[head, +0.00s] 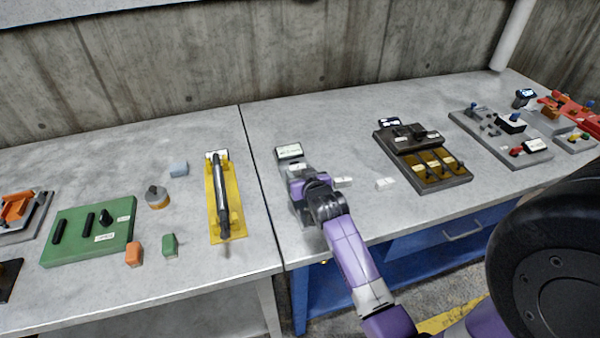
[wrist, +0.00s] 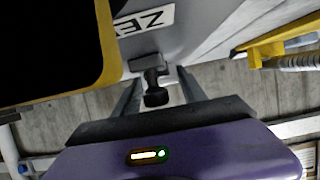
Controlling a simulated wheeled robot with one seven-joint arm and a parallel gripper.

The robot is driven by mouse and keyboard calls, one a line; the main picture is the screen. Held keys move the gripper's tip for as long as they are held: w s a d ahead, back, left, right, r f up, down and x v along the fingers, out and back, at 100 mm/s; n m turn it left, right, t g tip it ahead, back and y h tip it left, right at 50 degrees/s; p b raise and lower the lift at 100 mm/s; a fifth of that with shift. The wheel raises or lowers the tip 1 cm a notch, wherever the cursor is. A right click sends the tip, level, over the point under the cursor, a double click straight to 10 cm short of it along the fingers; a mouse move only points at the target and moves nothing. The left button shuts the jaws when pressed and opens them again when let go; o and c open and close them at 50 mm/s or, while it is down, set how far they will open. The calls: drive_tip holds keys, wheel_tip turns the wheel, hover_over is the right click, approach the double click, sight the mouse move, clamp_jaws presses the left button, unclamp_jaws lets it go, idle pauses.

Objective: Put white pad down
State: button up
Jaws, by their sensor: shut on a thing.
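My gripper (wrist: 158,88) is shut on a small piece with a dark knob (wrist: 155,88). A pale patch shows beside the knob between the fingers; I cannot tell whether this is the white pad. In the head view my wrist covers the held piece, and my gripper is over or beside a grey device with a white label (head: 289,152). Part of a label reading "ZE" (wrist: 146,20) shows beyond the fingers in the wrist view. Two small white blocks, one (head: 343,182) and another (head: 385,183), lie on the table right of my gripper.
A yellow fixture with a dark bar (head: 220,195) stands left of my gripper. A brown tray with yellow slots (head: 425,158) stands to the right. A green board (head: 88,230) and several small blocks lie farther left. The table front between the yellow fixture and my arm is clear.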

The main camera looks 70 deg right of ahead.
drive_tip(key=shift+f, duration=0.2)
drive_tip(key=o, duration=1.4)
drive_tip(key=shift+r, duration=0.1)
drive_tip(key=shift+c, duration=0.2)
